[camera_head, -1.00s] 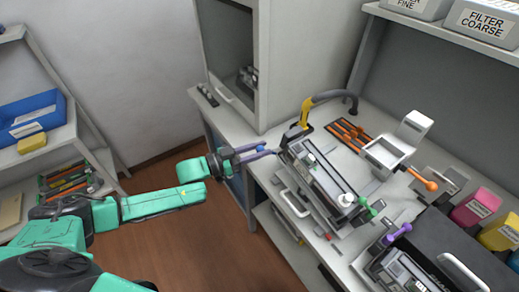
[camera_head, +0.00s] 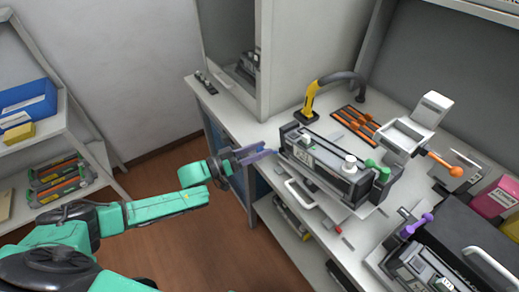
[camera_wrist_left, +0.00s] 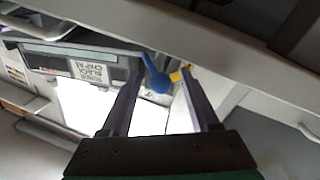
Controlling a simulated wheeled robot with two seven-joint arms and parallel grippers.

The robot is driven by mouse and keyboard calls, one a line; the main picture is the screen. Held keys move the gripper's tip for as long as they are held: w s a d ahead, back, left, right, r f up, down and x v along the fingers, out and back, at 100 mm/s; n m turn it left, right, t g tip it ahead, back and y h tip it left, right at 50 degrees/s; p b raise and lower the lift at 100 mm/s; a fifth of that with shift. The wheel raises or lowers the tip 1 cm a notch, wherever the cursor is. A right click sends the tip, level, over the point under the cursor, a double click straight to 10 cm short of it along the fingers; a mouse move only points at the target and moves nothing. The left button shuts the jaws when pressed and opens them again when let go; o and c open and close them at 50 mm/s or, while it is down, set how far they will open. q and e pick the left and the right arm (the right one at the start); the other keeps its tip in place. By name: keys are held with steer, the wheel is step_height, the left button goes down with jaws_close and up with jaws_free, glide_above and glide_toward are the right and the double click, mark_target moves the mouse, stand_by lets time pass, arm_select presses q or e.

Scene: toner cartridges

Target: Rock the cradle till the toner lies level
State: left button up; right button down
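The black-and-grey toner cartridge (camera_head: 325,158) lies in the cradle on the bench, its long side running from upper left to lower right. A white knob and green knobs show at its right end. My left gripper (camera_head: 262,151) is at the left end of the cradle. In the left wrist view the gripper's fingers (camera_wrist_left: 160,98) are spread apart, with a blue knob (camera_wrist_left: 157,80) between their tips. I see no finger clearly touching it. The cartridge label (camera_wrist_left: 88,72) shows behind. Whether the toner is level inside cannot be seen. My right gripper is out of view.
A yellow-based hose arm (camera_head: 308,105) and a tray of orange tools (camera_head: 357,124) stand behind the cradle. A white holder with an orange-ended lever (camera_head: 445,162) is to the right. A black box (camera_head: 462,232) and a purple-handled unit stand at the lower right. Open floor lies left of the bench.

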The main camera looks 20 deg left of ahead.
arm_select(q)
steer(key=b+v, duration=0.1)
steer(key=v, duration=1.3)
steer(key=shift+s+a+b, duration=0.2)
steer(key=shift+s+b, duration=0.05)
steer(key=shift+b, duration=0.1)
